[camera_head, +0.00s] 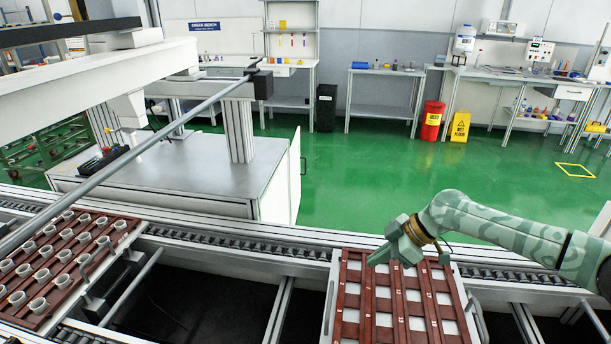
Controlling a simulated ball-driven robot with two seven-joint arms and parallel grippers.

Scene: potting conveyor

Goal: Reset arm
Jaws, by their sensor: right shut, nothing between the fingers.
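My right arm comes in from the right edge, pale green with a brass-coloured ring at the wrist. Its gripper (393,256) is shut and empty, pointing down and left above the far end of the right-hand tray. The right-hand tray (343,268) has red-brown slats with pale strips between them, and no cups show in it. A second red-brown tray (125,228) at the left holds several white cups (38,305). My left gripper is not in view.
A conveyor (250,245) with rollers runs across behind the trays. Dark gaps (180,300) lie between the tray places. A white machine with a long grey bar (150,145) reaches over the left side. Green floor and benches lie beyond.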

